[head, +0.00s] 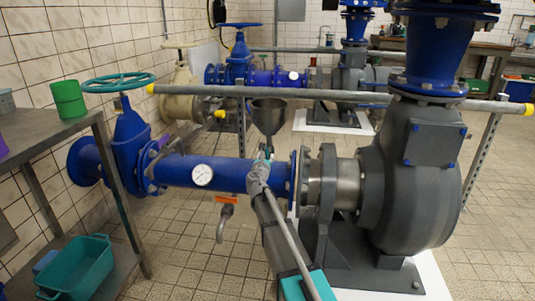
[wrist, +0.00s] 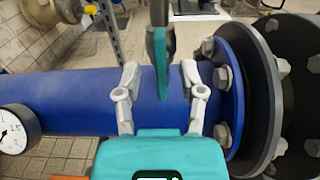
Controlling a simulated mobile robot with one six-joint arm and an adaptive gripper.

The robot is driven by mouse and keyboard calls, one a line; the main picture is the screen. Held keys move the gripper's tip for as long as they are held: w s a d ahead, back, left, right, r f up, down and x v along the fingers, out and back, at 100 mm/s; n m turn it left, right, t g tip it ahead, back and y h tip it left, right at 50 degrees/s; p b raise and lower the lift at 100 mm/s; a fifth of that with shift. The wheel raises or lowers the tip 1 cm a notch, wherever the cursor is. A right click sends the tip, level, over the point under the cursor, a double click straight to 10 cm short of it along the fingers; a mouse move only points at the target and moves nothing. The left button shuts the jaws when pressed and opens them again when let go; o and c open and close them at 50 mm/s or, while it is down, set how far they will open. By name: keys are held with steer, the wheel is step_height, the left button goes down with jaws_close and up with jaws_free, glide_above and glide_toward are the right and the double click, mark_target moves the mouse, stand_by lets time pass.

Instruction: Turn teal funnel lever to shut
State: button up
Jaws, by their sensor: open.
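The grey funnel (head: 268,113) stands above the blue pipe (head: 228,173). Its teal lever (wrist: 162,58) points down in the wrist view, under the dark funnel stem (wrist: 158,14). Only a sliver of the lever shows in the head view, and my arm hides the rest. My gripper (wrist: 160,75) is open, its two grey fingers on either side of the lever's lower end. A gap shows between the lever and each finger. In the head view my gripper (head: 261,167) is in front of the pipe, just below the funnel.
A white pressure gauge (head: 203,175) and an orange-handled tap (head: 226,200) are on the pipe to the left. The grey pump (head: 408,170) and bolted flange (wrist: 240,85) stand close on the right.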

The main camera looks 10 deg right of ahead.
mark_target(266, 153)
steer(key=shift+x, duration=1.9)
steer(key=shift+c, duration=0.2)
